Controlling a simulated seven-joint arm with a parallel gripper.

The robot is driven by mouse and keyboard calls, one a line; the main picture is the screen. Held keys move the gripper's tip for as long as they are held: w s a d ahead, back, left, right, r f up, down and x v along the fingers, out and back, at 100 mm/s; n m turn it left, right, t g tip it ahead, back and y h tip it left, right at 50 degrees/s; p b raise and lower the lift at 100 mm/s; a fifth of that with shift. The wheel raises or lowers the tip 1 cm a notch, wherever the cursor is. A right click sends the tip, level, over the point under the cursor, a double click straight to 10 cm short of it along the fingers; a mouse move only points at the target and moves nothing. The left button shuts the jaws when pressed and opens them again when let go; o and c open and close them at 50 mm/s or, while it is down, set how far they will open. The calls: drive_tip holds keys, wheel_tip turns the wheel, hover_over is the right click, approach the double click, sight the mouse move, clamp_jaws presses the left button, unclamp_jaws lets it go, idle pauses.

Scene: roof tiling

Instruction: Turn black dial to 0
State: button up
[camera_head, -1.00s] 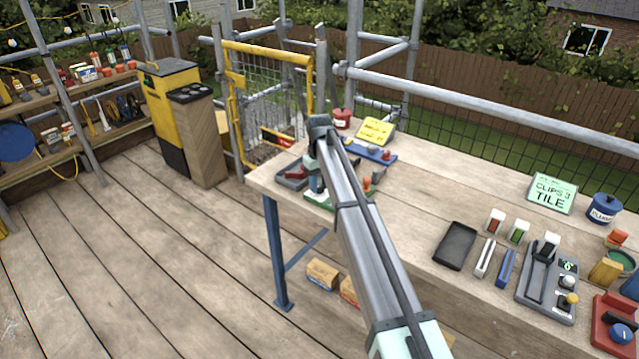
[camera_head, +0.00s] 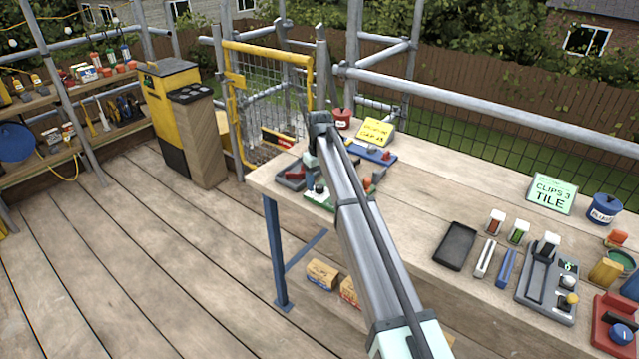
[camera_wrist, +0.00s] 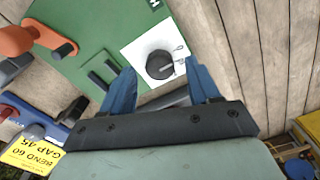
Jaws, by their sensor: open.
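The black dial (camera_wrist: 160,65) is a round knob with a raised grip bar. It sits on a white square plate (camera_wrist: 141,52) with small marks beside it, on a green board (camera_wrist: 92,22). My gripper (camera_wrist: 159,67) is open, with its blue fingers on either side of the dial in the wrist view. I cannot tell whether they touch it. In the head view the green board (camera_head: 322,201) shows at the bench's left end, and my arm hides most of the gripper and the dial.
An orange knob (camera_wrist: 14,41) and black parts stand on the green board. A yellow sign (camera_wrist: 32,155) reading "BEND 60 GAP 45" lies beside a blue device (camera_wrist: 40,122). A black tray (camera_head: 456,246) and other devices are farther right on the bench.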

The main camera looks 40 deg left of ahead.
sight(320, 186)
wheel_tip(320, 186, up, 13)
drive_tip(key=shift+f, duration=0.15)
idle(0.7)
